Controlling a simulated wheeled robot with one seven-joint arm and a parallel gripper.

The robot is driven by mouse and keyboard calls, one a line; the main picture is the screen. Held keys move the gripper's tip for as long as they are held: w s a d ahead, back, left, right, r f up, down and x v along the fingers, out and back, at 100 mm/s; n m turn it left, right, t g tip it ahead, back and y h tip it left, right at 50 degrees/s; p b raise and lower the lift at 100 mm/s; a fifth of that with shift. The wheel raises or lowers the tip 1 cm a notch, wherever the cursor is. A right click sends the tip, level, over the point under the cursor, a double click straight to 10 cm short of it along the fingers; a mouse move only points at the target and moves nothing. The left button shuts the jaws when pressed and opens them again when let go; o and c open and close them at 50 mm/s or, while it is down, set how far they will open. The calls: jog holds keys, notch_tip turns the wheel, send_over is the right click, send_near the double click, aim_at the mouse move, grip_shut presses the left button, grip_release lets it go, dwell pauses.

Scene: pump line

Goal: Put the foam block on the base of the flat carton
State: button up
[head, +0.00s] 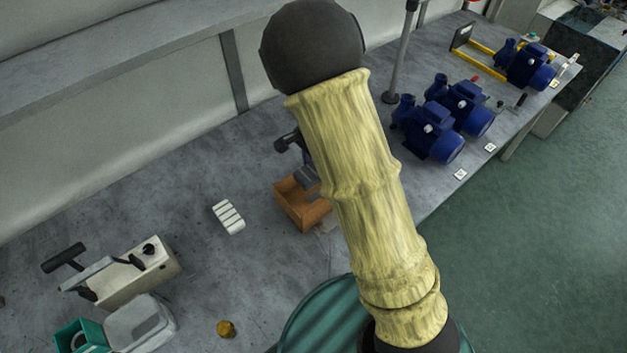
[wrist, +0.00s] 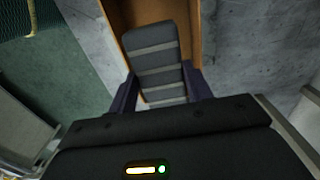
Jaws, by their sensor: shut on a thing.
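The foam block (wrist: 155,60) is dark grey with paler cross grooves. My gripper (wrist: 160,84) is shut on it, with one finger on each side. The brown carton (head: 290,207) is an open, low-walled box on the bench; in the wrist view its brown side (wrist: 208,32) shows beside and behind the block. The block is over the carton's opening, and in the head view its grey end (head: 306,178) shows at the box. My arm hides part of the carton. I cannot tell whether the block touches the carton's base.
A white ribbed piece (head: 228,217) lies left of the carton. A bench sealer-like device (head: 135,273), a clear tub (head: 140,325) and a green bin (head: 80,338) stand at the lower left. Blue pumps (head: 430,130) stand at the right. A small brass part (head: 226,329) lies in front.

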jog(key=shift+w, duration=0.45)
jog(key=shift+s, duration=0.35)
jog(key=shift+s+f, duration=0.15)
jog(key=shift+f, duration=0.15)
jog(key=f, duration=0.5)
jog(key=shift+w+f+p, duration=0.2)
jog(key=shift+f+p, duration=0.1)
jog(key=shift+f, duration=1.9)
jog(key=shift+f, duration=0.1)
